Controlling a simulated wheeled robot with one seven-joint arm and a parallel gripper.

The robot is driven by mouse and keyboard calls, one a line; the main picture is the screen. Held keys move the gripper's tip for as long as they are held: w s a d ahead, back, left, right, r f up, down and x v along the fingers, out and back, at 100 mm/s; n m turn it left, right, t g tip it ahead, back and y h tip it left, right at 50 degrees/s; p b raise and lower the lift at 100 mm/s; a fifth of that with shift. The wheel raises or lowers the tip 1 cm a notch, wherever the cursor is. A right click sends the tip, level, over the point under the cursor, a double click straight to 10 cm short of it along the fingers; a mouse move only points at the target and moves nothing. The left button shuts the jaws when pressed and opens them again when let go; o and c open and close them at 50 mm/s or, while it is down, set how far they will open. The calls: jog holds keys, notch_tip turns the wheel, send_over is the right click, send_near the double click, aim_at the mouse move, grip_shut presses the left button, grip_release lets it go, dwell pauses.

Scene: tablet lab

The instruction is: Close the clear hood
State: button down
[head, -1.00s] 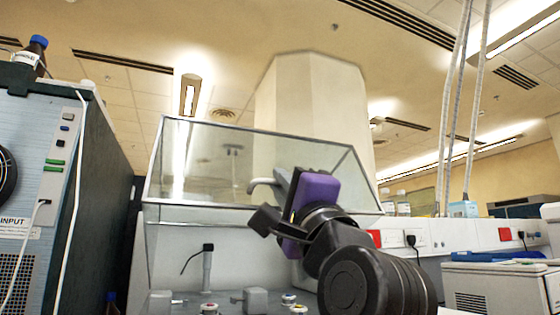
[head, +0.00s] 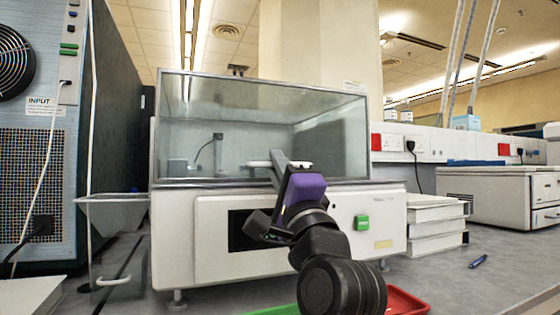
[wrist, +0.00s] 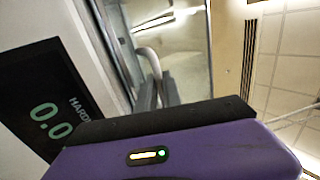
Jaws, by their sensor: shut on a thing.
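The clear hood (head: 215,115) is a glass-like box with grey edges. It sits low over the white tester (head: 300,235), its front bottom edge at or very near the base; I cannot tell if a small gap is left. A pale handle (head: 257,164) sticks out at the hood's lower front edge. My gripper (head: 279,162), with a purple body, is shut on this handle, fingers pointing up and forward. In the wrist view the curved handle (wrist: 148,57) runs down to the grey fingers (wrist: 163,92). The part between the fingers is hidden.
A dark display (wrist: 45,95) reads 0.0 on the tester's front, near my gripper. A green button (head: 362,222) is to the right. Stacked white books (head: 435,228) stand right; a tall cabinet (head: 38,180) stands left. A red tray (head: 405,302) lies in front.

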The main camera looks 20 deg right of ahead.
jog(key=shift+w+f, duration=0.3)
jog(key=shift+f, duration=0.35)
jog(key=c, duration=1.8)
grip_release()
jog(key=shift+f, duration=0.1)
jog(key=v, duration=0.2)
jog(key=p+v, duration=0.1)
jog(key=v, duration=0.2)
jog(key=r+v, duration=0.1)
jog(key=v, duration=0.1)
jog(key=shift+s+f, duration=0.2)
jog(key=shift+s, duration=0.45)
jog(key=shift+s, duration=0.1)
